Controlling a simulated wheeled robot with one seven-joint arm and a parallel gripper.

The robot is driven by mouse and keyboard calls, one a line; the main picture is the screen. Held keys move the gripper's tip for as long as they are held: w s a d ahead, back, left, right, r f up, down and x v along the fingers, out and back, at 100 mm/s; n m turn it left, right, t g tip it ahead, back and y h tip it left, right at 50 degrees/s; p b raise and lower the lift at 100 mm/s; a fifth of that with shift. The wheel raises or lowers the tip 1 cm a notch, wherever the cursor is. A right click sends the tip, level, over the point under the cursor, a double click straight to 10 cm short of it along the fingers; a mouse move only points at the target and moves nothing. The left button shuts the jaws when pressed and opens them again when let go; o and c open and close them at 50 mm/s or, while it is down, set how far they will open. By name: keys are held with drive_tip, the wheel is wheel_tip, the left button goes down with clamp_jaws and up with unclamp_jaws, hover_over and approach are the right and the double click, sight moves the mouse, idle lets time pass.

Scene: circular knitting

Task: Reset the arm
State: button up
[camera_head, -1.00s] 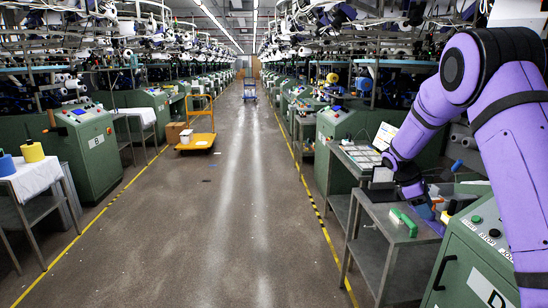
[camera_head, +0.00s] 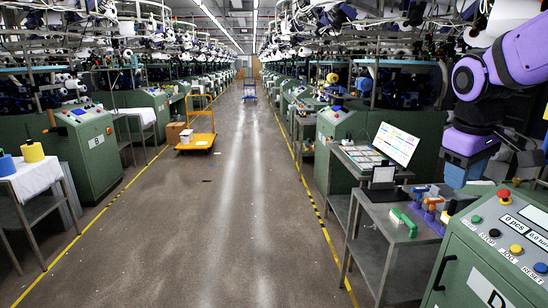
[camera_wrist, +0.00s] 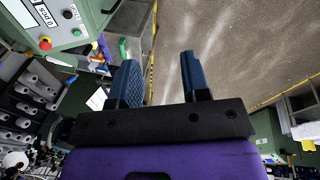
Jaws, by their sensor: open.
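My purple arm is raised at the right in the head view, with its blue and purple wrist part above and behind the small metal table. My gripper (camera_wrist: 161,80) shows in the wrist view with its two blue fingers apart and nothing between them.
A metal table (camera_head: 385,232) at the right bears a green-handled tool (camera_head: 404,222) and small blue and orange items. A green machine panel (camera_head: 500,250) with buttons stands in front of it. A yellow cart (camera_head: 196,140) stands at the left of the aisle.

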drive_tip(key=s+a+m+t+y, duration=0.1)
drive_tip(key=s+a+m, duration=0.1)
drive_tip(key=s, duration=0.6)
drive_tip(key=s+a+m+t+y, duration=0.1)
drive_tip(key=s+a+m+t, duration=0.1)
drive_tip(key=s, duration=0.6)
drive_tip(key=shift+s+a+r+t, duration=0.2)
drive_tip(key=shift+a+r+t, duration=0.1)
drive_tip(key=shift+a, duration=0.25)
